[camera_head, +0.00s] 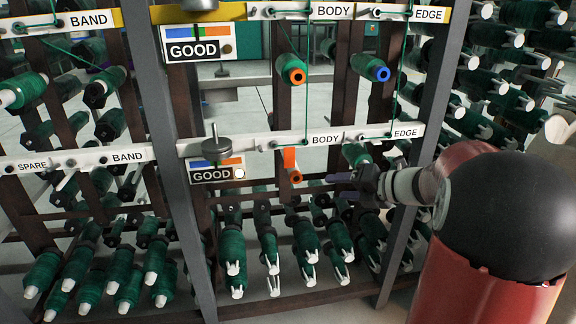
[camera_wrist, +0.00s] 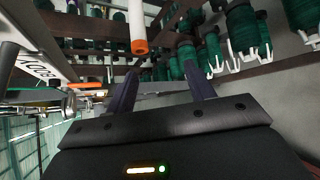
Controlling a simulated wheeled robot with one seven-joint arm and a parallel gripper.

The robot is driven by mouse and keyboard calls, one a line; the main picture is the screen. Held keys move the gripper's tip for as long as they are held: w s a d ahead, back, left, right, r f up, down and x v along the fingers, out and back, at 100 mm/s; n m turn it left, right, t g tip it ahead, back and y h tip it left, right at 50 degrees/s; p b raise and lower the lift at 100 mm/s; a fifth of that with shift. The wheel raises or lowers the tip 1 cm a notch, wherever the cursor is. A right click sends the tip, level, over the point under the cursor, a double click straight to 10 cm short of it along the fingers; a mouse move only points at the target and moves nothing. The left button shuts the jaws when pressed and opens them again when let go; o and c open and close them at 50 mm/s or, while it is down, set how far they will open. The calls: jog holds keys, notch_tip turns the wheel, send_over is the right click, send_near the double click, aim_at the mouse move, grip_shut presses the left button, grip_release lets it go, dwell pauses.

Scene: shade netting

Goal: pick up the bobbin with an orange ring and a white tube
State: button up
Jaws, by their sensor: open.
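In the wrist view a bobbin with a white tube and an orange ring (camera_wrist: 139,45) at its end points toward me, just beyond and above my finger tips. In the head view an orange-ringed end (camera_head: 295,176) shows below the lower BODY label, left of my gripper. It seems to be the same bobbin; its tube is hard to make out there. My gripper (camera_head: 336,186) is open and empty, apart from the bobbin. Its two dark fingers (camera_wrist: 160,85) also show in the wrist view. Another bobbin (camera_head: 292,72), green-wound with an orange ring, sits higher on the rack.
A blue-ringed green bobbin (camera_head: 378,70) sits at upper right. Several green bobbins (camera_head: 305,240) with white tips fill the lower rack below my gripper. A grey upright (camera_head: 432,95) stands close to my arm. The lower label rail (camera_head: 270,142) runs just above.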

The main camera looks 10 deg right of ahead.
aim_at(297, 169)
jog(key=w+a+b, duration=0.1)
jog(key=w+a, duration=0.6)
jog(key=w, duration=0.3)
jog(key=shift+w+a+f+m, duration=0.3)
jog(key=shift+a+m, duration=0.05)
jog(key=shift+m, duration=0.05)
jog(key=c, duration=1.1)
jog(key=shift+o, duration=0.2)
jog(key=shift+r, duration=0.2)
